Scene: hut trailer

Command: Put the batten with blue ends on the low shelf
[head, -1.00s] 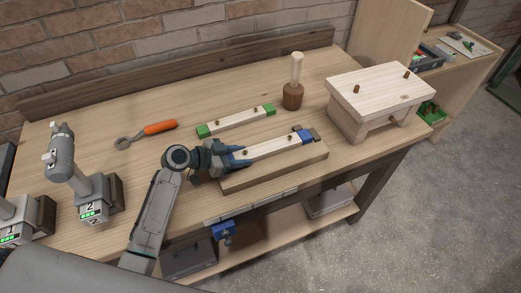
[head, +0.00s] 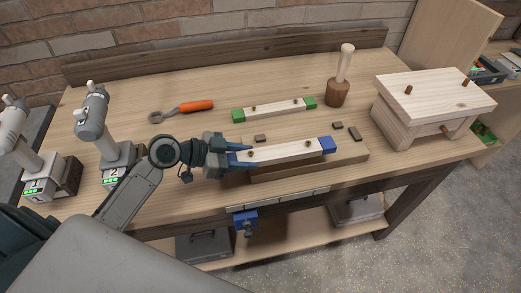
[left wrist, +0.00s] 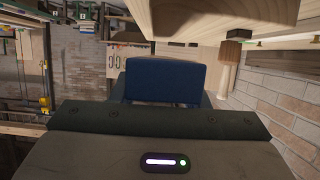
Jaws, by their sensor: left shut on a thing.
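The batten with blue ends (head: 285,151) is pale wood with two dark pegs. My left gripper (head: 236,155) is shut on its left blue end, mostly hidden by the fingers. In the left wrist view, a blue end (left wrist: 165,80) fills the middle, just beyond the gripper. The low shelf (head: 288,239) runs under the bench top, partly hidden by my own body. My right gripper is not in view.
A green-ended batten (head: 275,109), a mallet (head: 339,90), a wrench (head: 181,110) and a wooden stool (head: 432,100) stand or lie on the bench. Toolboxes (head: 204,246) (head: 355,208) sit on the low shelf; a blue vise (head: 245,220) hangs above it. Bare shelf shows between them.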

